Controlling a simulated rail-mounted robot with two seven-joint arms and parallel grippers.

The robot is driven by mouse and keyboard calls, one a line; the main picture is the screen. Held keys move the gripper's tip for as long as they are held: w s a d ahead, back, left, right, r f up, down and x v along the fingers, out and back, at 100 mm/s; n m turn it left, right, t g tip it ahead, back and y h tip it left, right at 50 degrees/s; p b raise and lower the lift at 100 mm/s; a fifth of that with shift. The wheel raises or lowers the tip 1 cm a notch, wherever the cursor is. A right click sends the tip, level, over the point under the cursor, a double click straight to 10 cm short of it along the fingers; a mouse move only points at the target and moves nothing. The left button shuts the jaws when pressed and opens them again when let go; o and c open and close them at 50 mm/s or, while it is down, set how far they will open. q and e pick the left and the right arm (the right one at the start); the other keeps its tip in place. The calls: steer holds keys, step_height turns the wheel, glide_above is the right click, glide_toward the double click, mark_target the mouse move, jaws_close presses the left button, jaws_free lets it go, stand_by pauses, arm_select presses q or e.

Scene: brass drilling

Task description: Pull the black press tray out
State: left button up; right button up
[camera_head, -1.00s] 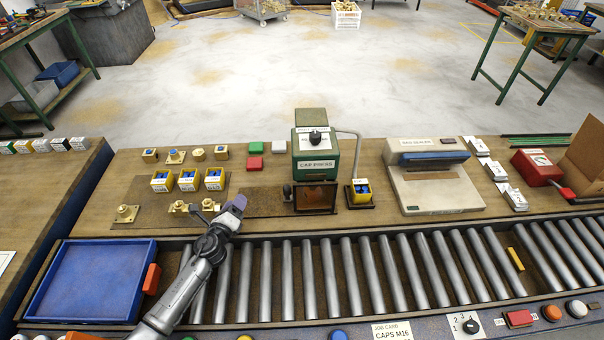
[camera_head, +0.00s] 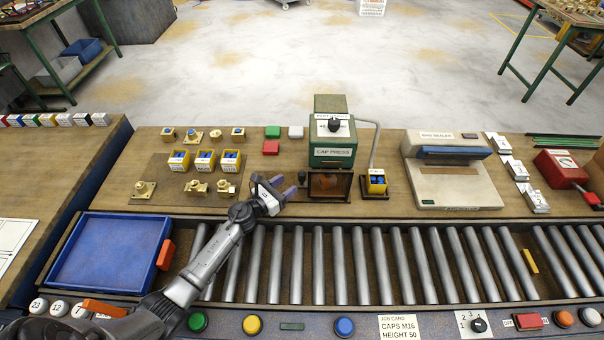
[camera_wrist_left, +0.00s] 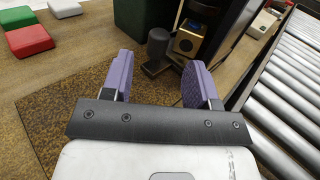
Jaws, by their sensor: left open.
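The green cap press (camera_head: 332,153) stands at the back of the bench, right of the middle. A dark frame or housing (camera_head: 342,198) sits at its front base; I cannot tell where the tray ends and the housing begins. A black knob handle (camera_head: 302,178) stands at its left side. My left gripper (camera_head: 283,187), with purple fingers, is open and empty just left of the knob. In the left wrist view the knob (camera_wrist_left: 157,48) appears ahead, between the open fingers (camera_wrist_left: 160,78), not gripped. My right gripper is out of view.
The roller conveyor (camera_head: 338,265) runs along the front. Brass parts and yellow bins (camera_head: 205,160) stand left of the gripper. A small yellow bin (camera_head: 376,182) stands right of the press, then the bag sealer (camera_head: 450,180). A blue tray (camera_head: 64,253) sits at the conveyor's left end.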

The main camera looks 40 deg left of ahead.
mark_target(299, 176)
arm_select(q)
steer(key=w, duration=0.5)
steer(key=w+d, duration=0.1)
steer(key=w, duration=0.1)
steer(key=shift+w+b, duration=0.3)
steer(key=shift+b, duration=0.1)
steer(key=shift+c, duration=0.3)
jaws_close()
steer(key=shift+a, duration=0.1)
